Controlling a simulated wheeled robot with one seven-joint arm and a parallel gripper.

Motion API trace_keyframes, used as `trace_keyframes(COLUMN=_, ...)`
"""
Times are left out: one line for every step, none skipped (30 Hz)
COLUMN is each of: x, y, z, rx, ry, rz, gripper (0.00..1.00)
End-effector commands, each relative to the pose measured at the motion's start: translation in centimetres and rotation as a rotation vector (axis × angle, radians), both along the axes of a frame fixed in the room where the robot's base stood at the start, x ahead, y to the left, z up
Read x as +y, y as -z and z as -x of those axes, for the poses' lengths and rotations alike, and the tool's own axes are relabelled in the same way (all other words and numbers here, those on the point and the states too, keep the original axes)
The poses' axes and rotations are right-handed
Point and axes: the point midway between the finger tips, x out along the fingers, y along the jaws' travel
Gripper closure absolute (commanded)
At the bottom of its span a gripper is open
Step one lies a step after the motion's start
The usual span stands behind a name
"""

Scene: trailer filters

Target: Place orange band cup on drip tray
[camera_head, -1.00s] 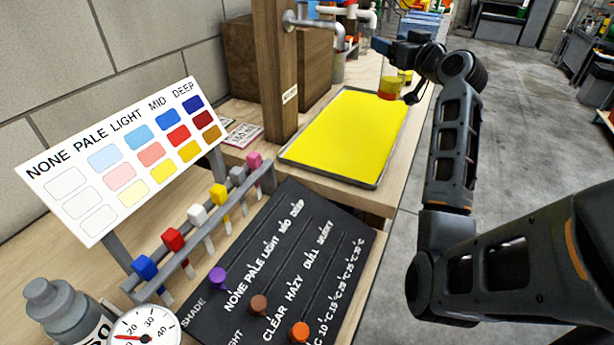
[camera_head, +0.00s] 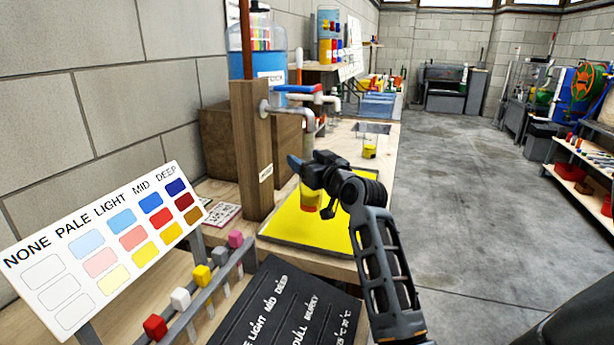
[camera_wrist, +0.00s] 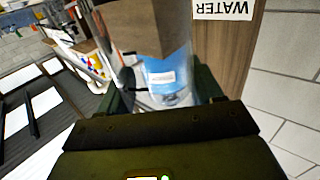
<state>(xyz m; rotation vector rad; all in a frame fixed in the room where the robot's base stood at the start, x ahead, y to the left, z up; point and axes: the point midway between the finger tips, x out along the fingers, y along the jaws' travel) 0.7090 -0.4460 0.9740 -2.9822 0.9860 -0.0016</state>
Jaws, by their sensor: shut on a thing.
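My gripper (camera_head: 311,182) is shut on a clear cup (camera_head: 309,199) with an orange band near its bottom. It holds the cup upright above the yellow, metal-rimmed tray (camera_head: 284,232), near the post with the tap. I cannot tell the gap between cup and tray. In the wrist view, the cup's clear wall (camera_wrist: 150,45) shows between the fingers; its band is not visible there. The yellow tray appears to be the drip tray, as it lies beside and below the tap spout (camera_head: 309,122).
A wooden post (camera_head: 250,150) carries the tap close to the left of my gripper. Another cup (camera_head: 369,149) with yellow at its base stands on the counter behind. A colour chart (camera_head: 110,250) and sliders (camera_head: 202,276) stand at front left. Open floor lies right.

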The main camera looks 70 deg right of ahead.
Motion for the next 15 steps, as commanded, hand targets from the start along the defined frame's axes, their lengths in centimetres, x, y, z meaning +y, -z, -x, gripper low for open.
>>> trace_keyframes(x=0.1, y=0.1, z=-0.1, rx=0.0, ry=0.0, rz=0.0, gripper=0.86)
trace_keyframes(x=0.1, y=0.3, z=-0.1, rx=0.0, ry=0.0, rz=0.0, gripper=0.86)
trace_keyframes(x=0.2, y=0.5, z=-0.1, rx=0.001, ry=0.0, rz=-0.001, gripper=0.86)
trace_keyframes(x=0.1, y=0.8, z=-0.1, rx=0.002, ry=0.0, rz=-0.001, gripper=0.86)
trace_keyframes(x=0.1, y=1.1, z=-0.1, rx=0.002, ry=0.0, rz=-0.003, gripper=0.86)
trace_keyframes(x=0.1, y=1.6, z=-0.1, rx=0.002, ry=0.0, rz=-0.003, gripper=0.86)
trace_keyframes(x=0.1, y=2.0, z=-0.1, rx=0.002, ry=0.001, rz=-0.003, gripper=0.86)
trace_keyframes(x=0.1, y=2.5, z=-0.1, rx=0.003, ry=0.001, rz=-0.003, gripper=0.86)
trace_keyframes(x=0.1, y=3.0, z=-0.1, rx=0.002, ry=0.001, rz=-0.003, gripper=0.86)
trace_keyframes(x=0.1, y=3.4, z=-0.1, rx=0.002, ry=0.0, rz=-0.003, gripper=0.86)
trace_keyframes(x=0.1, y=3.8, z=-0.1, rx=0.002, ry=0.0, rz=-0.003, gripper=0.86)
trace_keyframes(x=0.1, y=4.0, z=-0.1, rx=0.001, ry=0.0, rz=-0.002, gripper=0.86)
trace_keyframes(x=0.1, y=4.2, z=-0.1, rx=0.001, ry=0.0, rz=-0.001, gripper=0.86)
trace_keyframes(x=0.1, y=4.2, z=-0.1, rx=0.0, ry=0.0, rz=0.0, gripper=0.86)
trace_keyframes(x=0.1, y=4.2, z=-0.1, rx=0.0, ry=0.0, rz=0.0, gripper=0.86)
